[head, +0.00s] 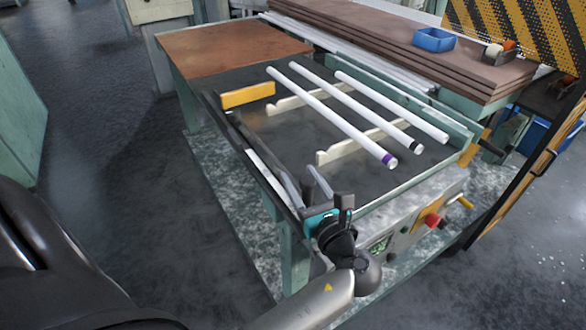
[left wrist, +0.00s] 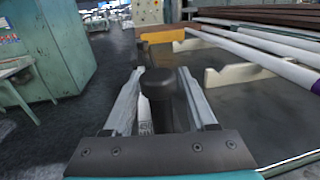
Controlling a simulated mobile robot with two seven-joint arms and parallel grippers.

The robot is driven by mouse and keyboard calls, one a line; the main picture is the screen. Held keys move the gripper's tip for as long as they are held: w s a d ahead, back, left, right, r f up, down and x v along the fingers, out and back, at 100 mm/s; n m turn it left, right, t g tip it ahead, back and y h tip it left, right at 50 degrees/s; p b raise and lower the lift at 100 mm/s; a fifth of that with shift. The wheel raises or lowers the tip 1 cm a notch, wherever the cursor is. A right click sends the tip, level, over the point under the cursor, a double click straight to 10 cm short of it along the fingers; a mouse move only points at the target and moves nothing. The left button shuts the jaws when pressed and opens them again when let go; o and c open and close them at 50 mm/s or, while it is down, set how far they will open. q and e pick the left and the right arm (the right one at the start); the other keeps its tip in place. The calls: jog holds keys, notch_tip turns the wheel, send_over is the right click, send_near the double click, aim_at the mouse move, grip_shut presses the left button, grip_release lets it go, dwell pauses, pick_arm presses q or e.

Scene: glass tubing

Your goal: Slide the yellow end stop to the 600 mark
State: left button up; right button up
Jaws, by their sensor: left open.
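The yellow end stop (head: 247,95) is a flat bar at the far end of the black rail along the left side of the table. It also shows at the top of the left wrist view (left wrist: 162,35), ahead of my fingers. My left gripper (head: 297,171) is at the near part of that rail, well short of the yellow bar. In the left wrist view my gripper (left wrist: 159,72) is open, with a black rounded knob (left wrist: 187,95) showing between its fingers. A pale scale strip (left wrist: 145,115) shows there too; its marks are too small to read. My right gripper is not in view.
Three white tubes (head: 345,115) lie across cream notched supports (head: 335,155) on the table. A control panel with a red button (head: 432,220) is at the near side. A brown board (head: 230,48) and a blue bin (head: 434,40) are behind. Floor left of the table is clear.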

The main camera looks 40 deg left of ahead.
pick_arm(q)
jog(key=shift+w+a, duration=0.15)
jog(key=shift+a, duration=0.05)
jog(key=c, duration=0.9)
grip_shut()
jog(key=shift+r, duration=0.25)
dwell(0.3)
